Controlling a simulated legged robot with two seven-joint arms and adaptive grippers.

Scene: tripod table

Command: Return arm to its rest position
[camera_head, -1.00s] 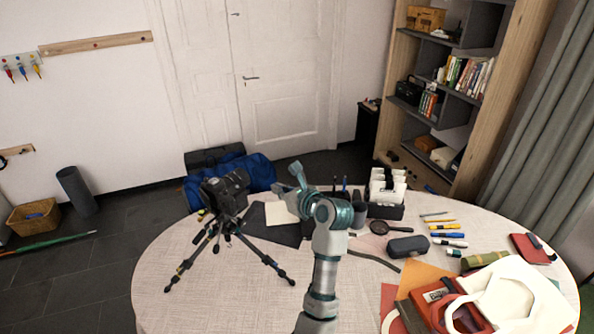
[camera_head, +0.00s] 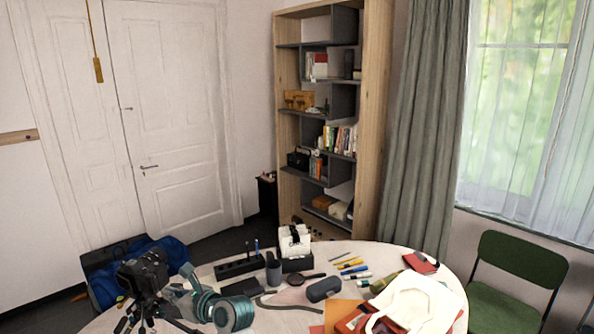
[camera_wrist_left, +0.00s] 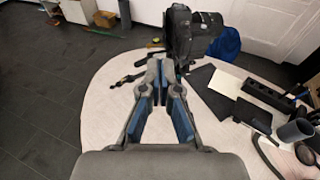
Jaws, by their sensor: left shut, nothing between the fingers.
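My left gripper (camera_head: 184,280) is at the lower left of the head view, just right of the black camera on its tripod (camera_head: 146,272). My teal-ringed wrist (camera_head: 230,312) is to its right. In the left wrist view the gripper's blue-padded fingers (camera_wrist_left: 158,72) meet at the tips, with nothing between them. The black camera (camera_wrist_left: 190,32) stands just beyond the fingertips there; I cannot tell the exact gap. The tripod legs are mostly cut off or hidden. My right gripper is in neither view.
The round table (camera_head: 290,318) holds a black organizer (camera_head: 240,266), a white card holder (camera_head: 294,244), a dark case (camera_head: 323,289), markers (camera_head: 352,268) and a white bag (camera_head: 418,304). A blue bag (camera_head: 172,252) lies behind it. A green chair (camera_head: 512,270) stands at right.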

